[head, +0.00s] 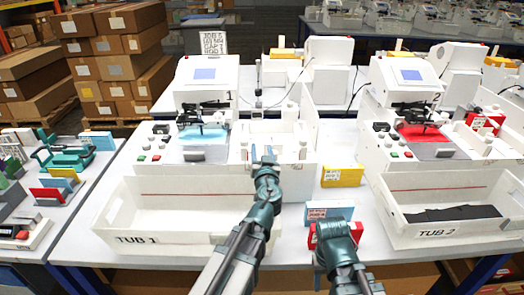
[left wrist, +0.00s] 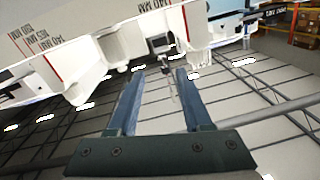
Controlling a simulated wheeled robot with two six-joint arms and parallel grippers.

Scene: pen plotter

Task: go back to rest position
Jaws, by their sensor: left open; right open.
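My left gripper (head: 264,155) is above the front part of plotter 1 (head: 207,85), just right of its blue sheet (head: 203,138). In the left wrist view its two blue fingers (left wrist: 156,90) stand apart with nothing between them. White machine parts (left wrist: 130,45) show beyond the fingertips. My right gripper (head: 328,232) is low at the front, between the two tubs, close to a red box (head: 352,231) and a light blue box (head: 340,211). It hides part of these boxes, and I cannot tell whether it touches them.
The empty white tub 1 (head: 108,214) is left of my arms. Tub 2 (head: 400,235), with dark pieces (head: 455,213) in it, is at right. A yellow box (head: 342,176) stands between the stations. Plotter 2 (head: 408,80) has a red sheet (head: 424,133). A side table (head: 75,200) is at left.

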